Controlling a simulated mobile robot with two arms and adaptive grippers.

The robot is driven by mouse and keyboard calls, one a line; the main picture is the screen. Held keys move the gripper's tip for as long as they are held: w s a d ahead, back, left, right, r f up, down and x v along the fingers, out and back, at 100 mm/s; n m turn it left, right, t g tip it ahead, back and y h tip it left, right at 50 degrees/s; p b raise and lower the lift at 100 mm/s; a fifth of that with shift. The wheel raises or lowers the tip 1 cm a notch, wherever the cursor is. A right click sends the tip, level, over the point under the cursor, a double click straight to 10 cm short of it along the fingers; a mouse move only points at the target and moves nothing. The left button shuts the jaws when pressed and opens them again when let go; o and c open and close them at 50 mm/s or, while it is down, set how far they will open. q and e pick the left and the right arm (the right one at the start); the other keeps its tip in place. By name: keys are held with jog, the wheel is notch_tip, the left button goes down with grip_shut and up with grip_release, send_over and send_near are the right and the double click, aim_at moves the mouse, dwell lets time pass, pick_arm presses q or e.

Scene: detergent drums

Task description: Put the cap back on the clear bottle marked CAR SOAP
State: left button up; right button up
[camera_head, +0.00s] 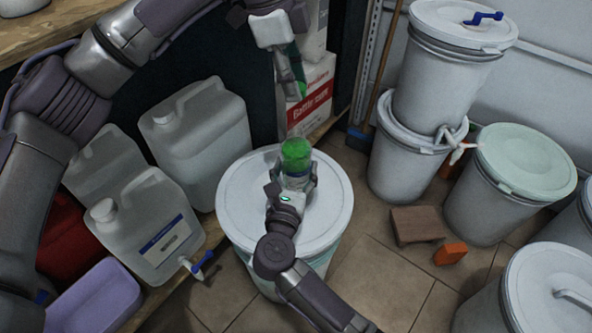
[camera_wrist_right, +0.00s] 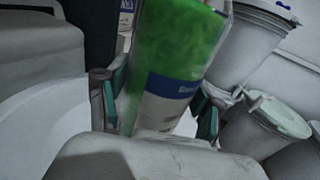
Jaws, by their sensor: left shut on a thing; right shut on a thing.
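The clear bottle (camera_head: 296,153) holds green liquid and is on or just above the lid of a white drum (camera_head: 235,200). My right gripper (camera_head: 295,183) is shut around its lower part. In the right wrist view the bottle (camera_wrist_right: 175,45) shows a white and blue label between the finger pads; its lettering is too blurred to read, and its top is out of view. My left gripper (camera_head: 298,88) is above and behind the bottle, apart from it, fingers pointing down. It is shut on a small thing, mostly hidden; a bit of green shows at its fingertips.
White jugs (camera_head: 205,135) stand at the left, with a lilac tub (camera_head: 92,300) in front. Stacked white drums (camera_head: 445,85) and a pale green-lidded drum (camera_head: 525,160) stand at the right. A brown block (camera_head: 417,225) and an orange block (camera_head: 450,253) lie on the floor.

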pick_arm(q)
send_over(301, 138)
jog(key=w+a, duration=0.1)
jog(key=shift+a+f, duration=0.15)
jog(key=shift+f, duration=2.3)
jog(key=shift+f, duration=0.15)
jog(key=shift+f, duration=0.75)
jog(key=shift+f, duration=0.55)
